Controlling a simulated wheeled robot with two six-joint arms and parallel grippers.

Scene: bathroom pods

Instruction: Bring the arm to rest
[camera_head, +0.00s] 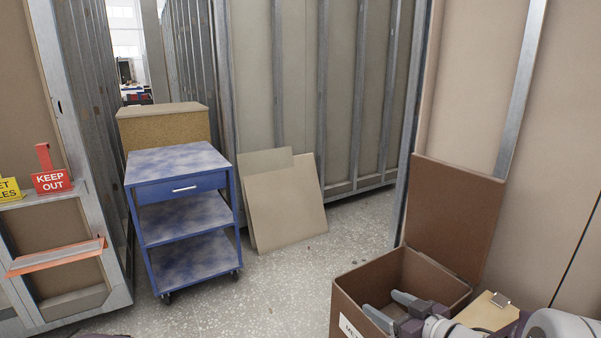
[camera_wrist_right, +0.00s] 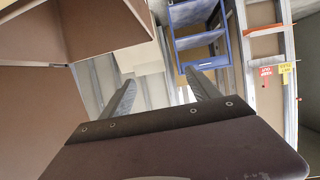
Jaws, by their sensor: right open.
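My right gripper (camera_head: 391,308) comes in from the lower right in the head view. Its two grey fingers are apart with nothing between them. It overlaps the opening of a brown box (camera_head: 349,296) with a raised lid; I cannot tell how high it is relative to the rim. In the right wrist view the open fingers of the right gripper (camera_wrist_right: 159,80) point away, with brown box-like panels (camera_wrist_right: 105,25) at the upper left. My left gripper is out of view.
A blue trolley (camera_head: 184,203) stands at the left, in front of a tan carton (camera_head: 165,128). Boards (camera_head: 286,208) lean on the metal-framed wall. A red KEEP OUT sign (camera_head: 52,181) is at the left edge. A clipboard (camera_head: 485,311) is right of the box. The middle floor is clear.

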